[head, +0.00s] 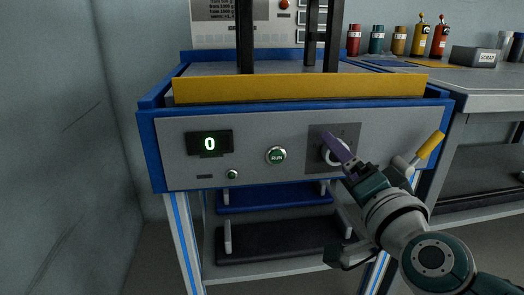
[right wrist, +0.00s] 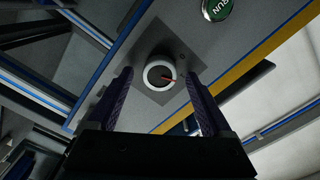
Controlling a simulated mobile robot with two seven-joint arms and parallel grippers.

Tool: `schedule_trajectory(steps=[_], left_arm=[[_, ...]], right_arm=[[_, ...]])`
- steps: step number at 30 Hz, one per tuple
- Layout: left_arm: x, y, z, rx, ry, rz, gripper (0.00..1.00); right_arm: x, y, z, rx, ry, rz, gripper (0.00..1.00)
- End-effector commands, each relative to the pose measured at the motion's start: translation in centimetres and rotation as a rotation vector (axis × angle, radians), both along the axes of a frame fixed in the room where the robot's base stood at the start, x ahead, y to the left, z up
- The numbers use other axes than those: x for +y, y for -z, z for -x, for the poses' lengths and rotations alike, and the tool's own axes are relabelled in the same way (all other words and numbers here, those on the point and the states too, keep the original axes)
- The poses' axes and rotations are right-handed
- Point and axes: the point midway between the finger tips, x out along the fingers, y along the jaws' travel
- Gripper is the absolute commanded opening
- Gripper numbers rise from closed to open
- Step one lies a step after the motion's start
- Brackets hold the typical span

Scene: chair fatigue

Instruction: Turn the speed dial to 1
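The speed dial (head: 327,155) is a round knob with a white ring on a dark grey square plate (head: 314,163) at the right of the machine's front panel. In the right wrist view the dial (right wrist: 152,77) shows a dark centre and a red pointer mark towards the picture's right, slightly downward. My left gripper is out of view.
A display (head: 209,143) reads 0. A green RUN button (head: 276,155) sits left of the dial, with a small green button (head: 232,174) lower left. A yellow-handled lever (head: 431,145) is right of my gripper. A yellow bar (head: 300,88) runs above the panel.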

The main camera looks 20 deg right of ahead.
Motion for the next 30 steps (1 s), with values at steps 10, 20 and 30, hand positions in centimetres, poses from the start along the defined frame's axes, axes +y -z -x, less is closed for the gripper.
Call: schedule_trajectory(steps=[10, 20, 30], left_arm=[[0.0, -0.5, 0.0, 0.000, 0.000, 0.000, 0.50], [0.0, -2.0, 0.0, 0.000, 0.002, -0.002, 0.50], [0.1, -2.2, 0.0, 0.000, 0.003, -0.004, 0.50]], right_arm=[[0.3, 0.0, 1.2, 0.003, 0.000, 0.000, 0.84], [1.8, -0.1, 7.4, 0.004, -0.001, 0.000, 0.84], [2.3, 0.0, 9.7, -0.001, -0.001, 0.000, 0.84]])
